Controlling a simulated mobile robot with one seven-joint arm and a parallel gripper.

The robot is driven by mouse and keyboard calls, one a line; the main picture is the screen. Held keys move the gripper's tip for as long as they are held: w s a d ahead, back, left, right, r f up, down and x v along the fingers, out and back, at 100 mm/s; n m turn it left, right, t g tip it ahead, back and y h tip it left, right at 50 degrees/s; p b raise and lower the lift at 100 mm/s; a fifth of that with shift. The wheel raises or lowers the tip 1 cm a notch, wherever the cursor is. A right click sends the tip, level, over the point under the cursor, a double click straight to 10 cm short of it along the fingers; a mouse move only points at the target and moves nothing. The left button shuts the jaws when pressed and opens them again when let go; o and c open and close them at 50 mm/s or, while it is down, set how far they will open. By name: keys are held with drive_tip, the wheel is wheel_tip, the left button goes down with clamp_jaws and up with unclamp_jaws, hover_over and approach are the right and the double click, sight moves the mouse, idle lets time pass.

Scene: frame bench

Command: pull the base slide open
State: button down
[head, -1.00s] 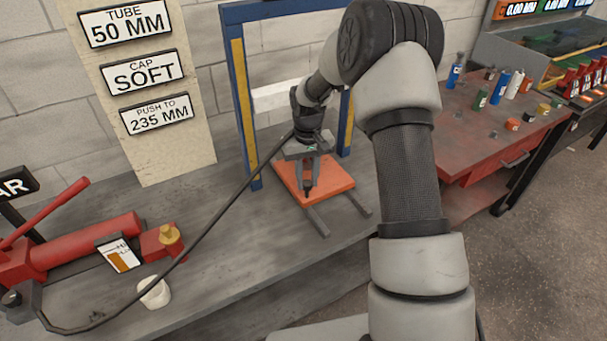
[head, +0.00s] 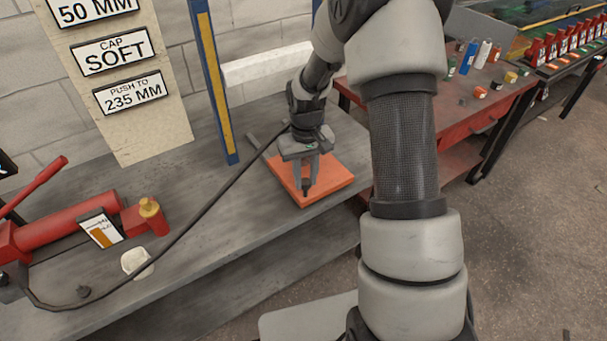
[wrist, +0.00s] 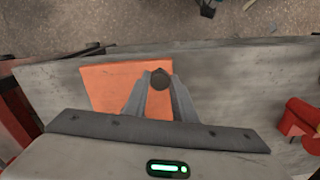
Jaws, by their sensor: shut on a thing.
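The base slide is a flat orange plate (head: 335,178) lying near the front edge of the bench. A grey rail (head: 256,143) shows behind its left side. A small dark knob (head: 306,188) stands up from the plate near its front. My gripper (head: 306,180) points down over the plate and is shut on the knob. In the wrist view the orange plate (wrist: 105,85) lies beneath the fingers, and the round dark knob (wrist: 160,78) sits between the fingertips of my gripper (wrist: 161,84). The plate's rear part is partly hidden by my gripper.
A blue and yellow frame post (head: 214,85) stands behind left. A red hydraulic pump (head: 75,222), a white cup (head: 137,262) and a black hose (head: 190,238) are on the bench (head: 235,225) to the left. A red table (head: 480,125) stands right.

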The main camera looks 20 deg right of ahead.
idle(0.4)
drive_tip(key=c, duration=1.5)
unclamp_jaws()
drive_tip(key=shift+o, duration=0.2)
wheel_tip(320, 180, up, 18)
drive_tip(key=p, duration=0.2)
drive_tip(key=shift+f, duration=0.25)
drive_tip(key=s+a+r+m+t+p, duration=0.1)
drive_tip(key=s+r+t+p, duration=0.4)
drive_tip(key=s+r, duration=1.8)
drive_tip(key=a+p, duration=0.1)
drive_tip(key=p, duration=0.4)
drive_tip(key=shift+s+a+t, duration=0.15)
drive_tip(key=shift+s+t, duration=0.1)
drive_tip(key=shift+t, duration=0.05)
